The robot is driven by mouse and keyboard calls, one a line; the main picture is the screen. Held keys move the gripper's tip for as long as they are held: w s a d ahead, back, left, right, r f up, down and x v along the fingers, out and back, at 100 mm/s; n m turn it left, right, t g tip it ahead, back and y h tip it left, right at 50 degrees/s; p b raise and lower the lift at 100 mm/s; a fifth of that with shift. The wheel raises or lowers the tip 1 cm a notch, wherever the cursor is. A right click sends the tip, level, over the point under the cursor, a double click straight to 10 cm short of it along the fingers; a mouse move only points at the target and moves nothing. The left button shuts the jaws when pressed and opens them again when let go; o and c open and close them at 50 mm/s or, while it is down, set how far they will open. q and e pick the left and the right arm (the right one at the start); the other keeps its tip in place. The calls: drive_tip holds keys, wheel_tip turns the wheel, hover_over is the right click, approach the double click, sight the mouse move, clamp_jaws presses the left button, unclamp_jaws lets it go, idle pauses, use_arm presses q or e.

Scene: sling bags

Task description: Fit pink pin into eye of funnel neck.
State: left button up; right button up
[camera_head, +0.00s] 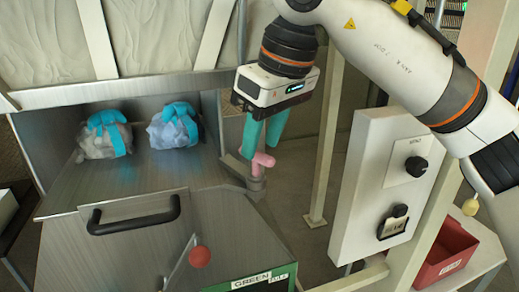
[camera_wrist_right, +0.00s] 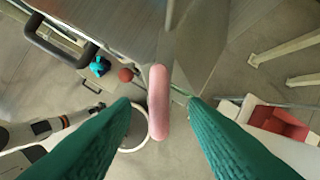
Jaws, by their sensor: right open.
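The pink pin (camera_head: 263,160) is at the funnel neck (camera_head: 256,184), at the right corner of the metal hopper. It looks seated at the neck, but the eye is hidden and I cannot tell how deep it sits. My right gripper (camera_head: 259,148) is just above it, with its teal fingers apart. In the right wrist view the pin (camera_wrist_right: 158,100) lies between the two open fingertips, with a gap on each side. My left gripper is not in view.
Two bags with teal straps (camera_head: 104,138) (camera_head: 176,128) lie in the hopper. A black handle (camera_head: 134,214) and a red ball knob (camera_head: 200,256) are at its front. A white control box (camera_head: 385,180) and a red bin (camera_head: 445,255) stand to the right.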

drive_tip(key=v, duration=0.9)
drive_tip(key=shift+s, duration=0.15)
